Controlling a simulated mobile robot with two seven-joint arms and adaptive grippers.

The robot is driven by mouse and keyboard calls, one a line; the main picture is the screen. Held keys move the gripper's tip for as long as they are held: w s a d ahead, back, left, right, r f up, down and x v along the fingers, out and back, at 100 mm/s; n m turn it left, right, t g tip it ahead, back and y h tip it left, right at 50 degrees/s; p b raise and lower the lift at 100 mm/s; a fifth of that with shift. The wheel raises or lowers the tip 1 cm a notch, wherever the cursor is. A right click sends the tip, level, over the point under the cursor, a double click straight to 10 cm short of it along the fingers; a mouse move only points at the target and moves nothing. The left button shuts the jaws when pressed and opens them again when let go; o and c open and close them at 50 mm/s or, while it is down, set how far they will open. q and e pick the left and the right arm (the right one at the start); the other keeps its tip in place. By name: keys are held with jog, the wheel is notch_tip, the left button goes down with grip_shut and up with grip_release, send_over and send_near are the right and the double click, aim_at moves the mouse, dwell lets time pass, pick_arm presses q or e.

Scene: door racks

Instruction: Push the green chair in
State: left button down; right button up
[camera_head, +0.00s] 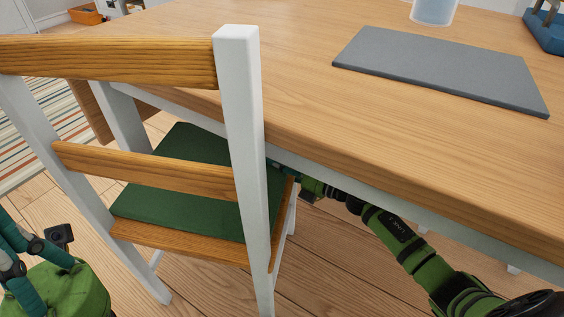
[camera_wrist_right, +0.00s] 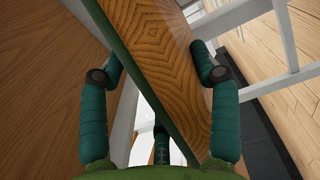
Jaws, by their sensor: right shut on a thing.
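The green chair has a dark green seat (camera_head: 178,212), wooden back slats and white posts. It stands upright at the long edge of the wooden table (camera_head: 330,120), its seat front reaching under the tabletop and its back outside. My right gripper (camera_wrist_right: 157,76) is shut on the wooden seat edge (camera_wrist_right: 160,50), one teal finger on each side. In the head view my right arm reaches under the tabletop to the seat's right side, and the fingers are mostly hidden behind the white post. My left gripper (camera_head: 30,245) is partly in view at the lower left, apart from the chair.
A grey mat (camera_head: 440,70) and a translucent cup (camera_head: 433,10) are on the table. A blue object (camera_head: 545,30) sits at the table's far right. A striped rug (camera_head: 40,135) lies at the left. Wooden floor shows around the chair.

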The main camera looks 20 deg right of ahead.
jog(key=shift+w+d+r, duration=0.15)
jog(key=shift+d, duration=0.1)
jog(key=o, duration=1.6)
jog(key=shift+o, duration=0.8)
jog(key=shift+a, duration=0.1)
jog(key=shift+s, duration=0.2)
jog(key=v, duration=1.1)
jog(key=shift+s+d, duration=0.25)
jog(key=shift+s, duration=0.1)
